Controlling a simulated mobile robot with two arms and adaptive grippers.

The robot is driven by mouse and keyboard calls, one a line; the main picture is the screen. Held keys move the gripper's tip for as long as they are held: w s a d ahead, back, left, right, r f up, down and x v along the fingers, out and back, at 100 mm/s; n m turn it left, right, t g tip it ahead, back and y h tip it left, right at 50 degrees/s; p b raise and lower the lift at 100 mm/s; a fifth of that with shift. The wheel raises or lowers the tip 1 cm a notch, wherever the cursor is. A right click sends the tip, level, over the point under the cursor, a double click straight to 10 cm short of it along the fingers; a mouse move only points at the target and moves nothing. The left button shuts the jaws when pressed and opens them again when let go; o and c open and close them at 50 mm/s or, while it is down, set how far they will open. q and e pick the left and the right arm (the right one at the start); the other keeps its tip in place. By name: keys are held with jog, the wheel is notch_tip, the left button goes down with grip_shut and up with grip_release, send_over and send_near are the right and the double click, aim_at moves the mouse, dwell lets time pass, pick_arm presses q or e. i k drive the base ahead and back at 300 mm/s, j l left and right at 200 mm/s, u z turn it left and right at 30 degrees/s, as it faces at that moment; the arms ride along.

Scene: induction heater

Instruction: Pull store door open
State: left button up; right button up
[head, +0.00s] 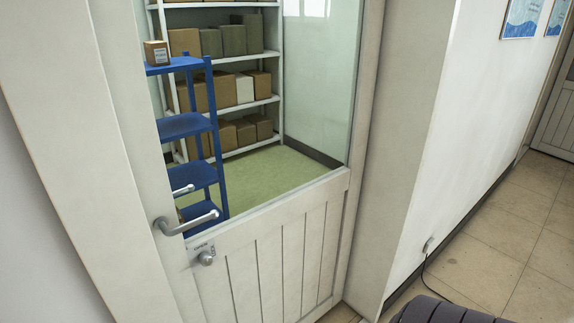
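The store door (265,235) is white, with a planked lower panel and a large glass pane above. It fills the middle of the head view and looks shut or nearly shut; I cannot tell whether its latch edge stands clear of the frame. A grey lever handle (190,223) sits at its left edge, pointing right. A second lever (182,190) shows just above it, through or in the glass. A round lock knob (206,258) with small lettering is below the handle. Neither of my grippers is in view.
Behind the glass stand a blue shelf unit (186,125) and a white rack (268,57) with several cardboard boxes. A white wall (465,110) projects at the right. Tiled floor (500,240) is open beyond it. A dark ribbed object (440,311) and a cable are at bottom right.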

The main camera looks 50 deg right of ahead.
aim_at(283, 259)
jog(key=z, duration=1.55)
jog(key=k+l+z, duration=0.15)
jog(key=l, duration=0.15)
jog(key=l+z, duration=0.1)
jog(key=l, duration=0.2)
jog(key=k+l+z, duration=0.15)
jog(key=l, duration=0.2)
